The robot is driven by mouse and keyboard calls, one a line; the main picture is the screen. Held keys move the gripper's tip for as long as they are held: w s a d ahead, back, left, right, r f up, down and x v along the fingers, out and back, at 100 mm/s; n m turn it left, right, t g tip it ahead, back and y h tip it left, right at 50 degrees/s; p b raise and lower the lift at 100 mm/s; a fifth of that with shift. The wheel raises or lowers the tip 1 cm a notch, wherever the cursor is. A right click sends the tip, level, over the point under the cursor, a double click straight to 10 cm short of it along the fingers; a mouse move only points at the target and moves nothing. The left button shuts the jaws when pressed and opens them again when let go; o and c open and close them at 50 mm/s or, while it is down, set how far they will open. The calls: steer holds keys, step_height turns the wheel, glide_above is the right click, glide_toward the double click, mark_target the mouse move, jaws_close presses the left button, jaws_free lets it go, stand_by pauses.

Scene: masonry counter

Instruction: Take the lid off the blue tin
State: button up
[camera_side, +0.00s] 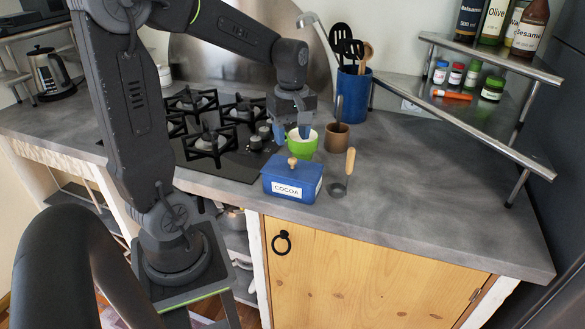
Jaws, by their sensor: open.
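The blue tin (290,188) stands near the front edge of the grey counter, with a white COCOA label on its front. Its blue lid (296,169) is on top and has a round wooden knob (292,161). My gripper (292,138) points down behind and above the tin, in front of or over a green bowl (301,145). Its blue-grey fingers are apart, with nothing seen between them. The gripper is clear of the knob in the picture, and the exact depth between them is hard to tell.
A wooden-handled utensil (350,162) is right of the tin. A brown cup (337,137) and a blue utensil holder (353,95) stand behind. A black gas hob (215,135) is left. A metal shelf (460,105) with jars is right. The right front counter is clear.

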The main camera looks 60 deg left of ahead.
mark_target(293, 159)
step_height(293, 159, down, 7)
steer(key=shift+d+f, duration=0.15)
stand_by(0.4)
jaws_close()
stand_by(0.3)
steer(key=shift+r, duration=0.2)
